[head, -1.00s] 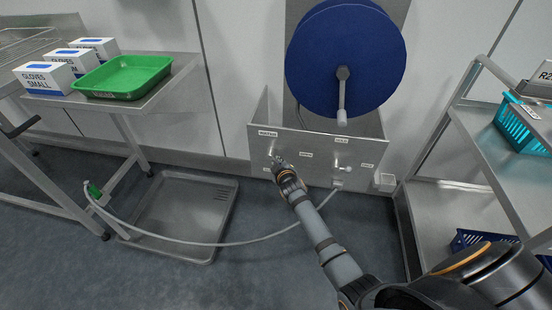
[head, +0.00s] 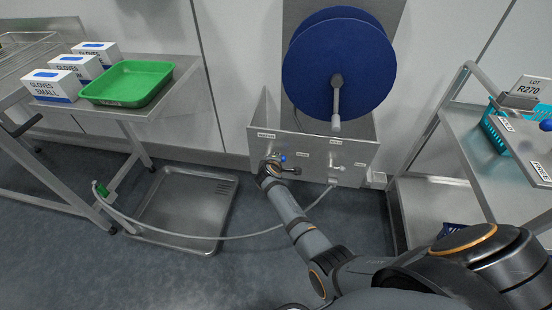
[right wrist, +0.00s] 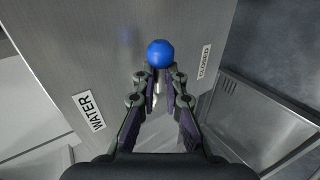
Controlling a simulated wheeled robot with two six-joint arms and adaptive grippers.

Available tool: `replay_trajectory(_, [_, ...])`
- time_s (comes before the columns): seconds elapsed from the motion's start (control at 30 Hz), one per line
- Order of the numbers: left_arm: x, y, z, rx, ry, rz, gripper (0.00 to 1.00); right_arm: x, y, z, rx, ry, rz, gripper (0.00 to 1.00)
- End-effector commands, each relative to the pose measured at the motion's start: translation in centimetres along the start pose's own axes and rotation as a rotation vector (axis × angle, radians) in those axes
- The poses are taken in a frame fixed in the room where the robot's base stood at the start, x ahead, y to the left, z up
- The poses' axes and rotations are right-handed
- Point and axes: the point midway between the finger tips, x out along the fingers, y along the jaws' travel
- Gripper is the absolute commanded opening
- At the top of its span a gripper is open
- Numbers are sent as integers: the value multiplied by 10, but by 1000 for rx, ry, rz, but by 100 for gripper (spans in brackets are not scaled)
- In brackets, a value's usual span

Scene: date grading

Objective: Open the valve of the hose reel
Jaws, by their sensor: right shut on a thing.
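The hose reel (head: 335,65) is a large blue drum with a grey crank handle, mounted above a steel box front (head: 318,160). The valve's blue ball knob (head: 282,158) shows at the left of this panel. In the right wrist view the knob (right wrist: 160,53) stands just beyond my right fingertips (right wrist: 161,82), with a pale lever between the fingers. My right gripper (head: 275,162) is shut on the valve lever. A WATER label (right wrist: 89,111) is left of it and a CLOSED label (right wrist: 204,62) is right. My left gripper is out of view.
A pale hose (head: 220,238) runs from the panel across a steel floor tray (head: 172,244) to a green nozzle (head: 102,190). A green tray (head: 128,82) and glove boxes sit on the left table. A steel trolley (head: 455,150) with a teal basket (head: 497,128) stands at right.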

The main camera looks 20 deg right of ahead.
Motion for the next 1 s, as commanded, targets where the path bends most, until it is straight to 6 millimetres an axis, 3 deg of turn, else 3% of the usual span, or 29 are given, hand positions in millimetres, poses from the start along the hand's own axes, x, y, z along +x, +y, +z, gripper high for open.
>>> replay_trajectory(0.03, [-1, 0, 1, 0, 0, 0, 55, 2, -3, 8, -22, -27, -7, 0])
replay_trajectory(0.63, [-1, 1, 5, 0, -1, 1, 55, 1, -2, 8, -56, -50, -7, 0])
replay_trajectory(0.67, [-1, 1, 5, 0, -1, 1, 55, 1, -2, 8, -56, -50, -6, 12])
replay_trajectory(0.87, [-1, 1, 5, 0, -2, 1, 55, 1, -1, 7, -53, -48, -5, 39])
replay_trajectory(1.0, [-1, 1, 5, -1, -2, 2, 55, 0, 0, 5, -49, -43, -4, 41])
